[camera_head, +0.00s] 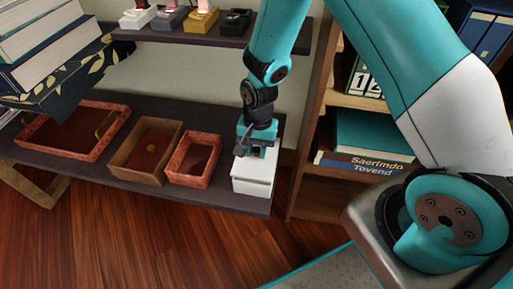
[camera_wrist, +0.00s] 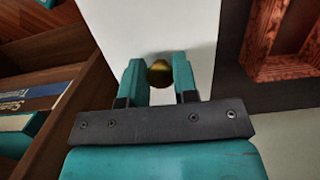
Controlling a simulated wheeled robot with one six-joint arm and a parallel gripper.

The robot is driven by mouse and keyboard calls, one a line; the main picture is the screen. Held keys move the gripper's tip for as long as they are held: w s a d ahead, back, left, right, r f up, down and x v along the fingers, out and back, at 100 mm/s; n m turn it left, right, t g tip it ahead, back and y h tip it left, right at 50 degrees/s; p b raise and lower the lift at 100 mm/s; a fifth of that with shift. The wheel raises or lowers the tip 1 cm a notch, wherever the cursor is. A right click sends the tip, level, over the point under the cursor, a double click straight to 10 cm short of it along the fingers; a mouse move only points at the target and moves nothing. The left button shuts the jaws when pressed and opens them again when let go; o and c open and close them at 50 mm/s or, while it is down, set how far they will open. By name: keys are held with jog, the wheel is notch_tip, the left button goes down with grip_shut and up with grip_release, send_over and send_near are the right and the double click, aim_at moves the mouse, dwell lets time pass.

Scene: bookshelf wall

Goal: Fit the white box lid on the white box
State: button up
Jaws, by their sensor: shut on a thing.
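The white box (camera_head: 252,187) stands at the right end of the lower dark shelf. The white box lid (camera_head: 262,169) is directly over it, and a faint line runs between the two. I cannot tell whether the lid is fully seated or slightly above the box. My gripper (camera_head: 257,151) points down at the lid from above. In the wrist view, my gripper (camera_wrist: 158,75) is shut on the round gold knob (camera_wrist: 160,72) of the lid (camera_wrist: 150,30). The box's far side and the underside of the lid are hidden.
A small reddish tray (camera_head: 193,181), a brown tray (camera_head: 118,163) and a large reddish tray (camera_head: 107,153) stand to the left on the same shelf. An upper shelf (camera_head: 225,42) is behind my arm. A wooden bookcase (camera_head: 301,150) stands close on the right.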

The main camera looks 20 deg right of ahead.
jog(key=shift+f+b, duration=0.5)
jog(key=shift+f, duration=0.5)
jog(key=o, duration=1.1)
jog(key=shift+c, duration=0.2)
notch_tip(320, 180, up, 17)
jog(key=w+d+p, duration=0.1)
jog(key=w+p, duration=0.1)
jog(key=p, duration=0.3)
jog(key=shift+d+r, duration=0.15)
jog(key=shift+d, duration=0.05)
jog(key=shift+s, duration=0.1)
jog(key=s+a+r+n+t+y, duration=0.1)
jog(key=s+a+r+n+y, duration=0.15)
jog(key=s+r+n, duration=0.6)
jog(key=s+a+r+n+y, duration=0.1)
jog(key=s+a+r+n, duration=0.2)
jog(key=s+r+n, duration=0.55)
jog(key=s+r+m+p, duration=0.2)
jog(key=s+r+p, duration=0.1)
jog(key=r+p, duration=2.2)
jog(key=shift+a+r+m+p, duration=0.2)
jog(key=shift+r+m+p, duration=0.2)
jog(key=shift+r, duration=0.45)
